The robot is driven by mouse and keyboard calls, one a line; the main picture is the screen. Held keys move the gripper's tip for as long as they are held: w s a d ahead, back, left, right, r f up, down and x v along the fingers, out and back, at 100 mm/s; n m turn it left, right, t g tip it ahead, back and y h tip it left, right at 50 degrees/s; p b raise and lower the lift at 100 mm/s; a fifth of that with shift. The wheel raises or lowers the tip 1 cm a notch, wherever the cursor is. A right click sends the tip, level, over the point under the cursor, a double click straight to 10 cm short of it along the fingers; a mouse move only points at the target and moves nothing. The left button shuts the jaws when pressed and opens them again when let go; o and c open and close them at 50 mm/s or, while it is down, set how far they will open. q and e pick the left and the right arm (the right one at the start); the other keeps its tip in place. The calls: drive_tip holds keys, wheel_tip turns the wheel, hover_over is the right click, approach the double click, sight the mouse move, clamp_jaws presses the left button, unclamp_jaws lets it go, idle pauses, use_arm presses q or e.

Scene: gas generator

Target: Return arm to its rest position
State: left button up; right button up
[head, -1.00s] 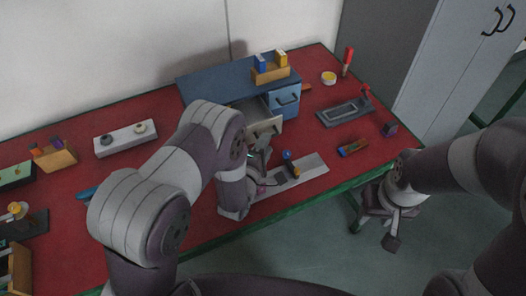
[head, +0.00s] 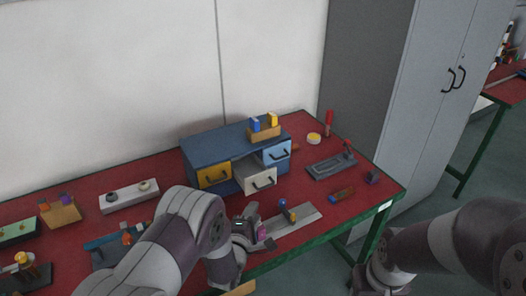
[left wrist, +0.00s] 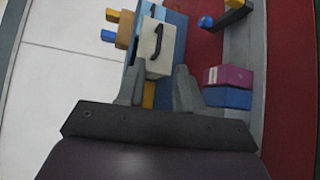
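My left gripper (head: 250,226) is low over the front part of the red table, in front of the blue cabinet. In the left wrist view its two fingers (left wrist: 158,90) are apart, with nothing seen held between them. A purple-and-blue block (left wrist: 228,86) is beside the right finger in that view, with a gap; its pink-purple part also shows by the gripper in the head view (head: 262,233). My right gripper (head: 376,283) is at the bottom edge of the head view, off the table's front right side, and its fingers are mostly cut off.
The blue cabinet (head: 218,148) has a white drawer (head: 258,181) sticking out toward me, also in the left wrist view (left wrist: 158,46). A grey plate with a blue-topped piece (head: 286,211) lies right of my left gripper. A grey locker (head: 425,95) stands at the right.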

use_arm(q)
drive_tip(key=s+a+r+m+g+y, duration=0.1)
drive_tip(key=s+a+r+m+g, duration=0.1)
drive_tip(key=s+m+g, duration=0.3)
drive_tip(key=s+a+r+m+g+y, duration=0.1)
drive_tip(key=s+a+m+g, duration=0.3)
drive_tip(key=s, duration=0.7)
drive_tip(key=s+a+r+m+g+y, duration=0.1)
drive_tip(key=s+a+r+m+g, duration=0.2)
drive_tip(key=s+a+m+g, duration=0.2)
drive_tip(key=s+m, duration=0.3)
drive_tip(key=s, duration=0.1)
drive_tip(key=shift+r+m+g, duration=0.3)
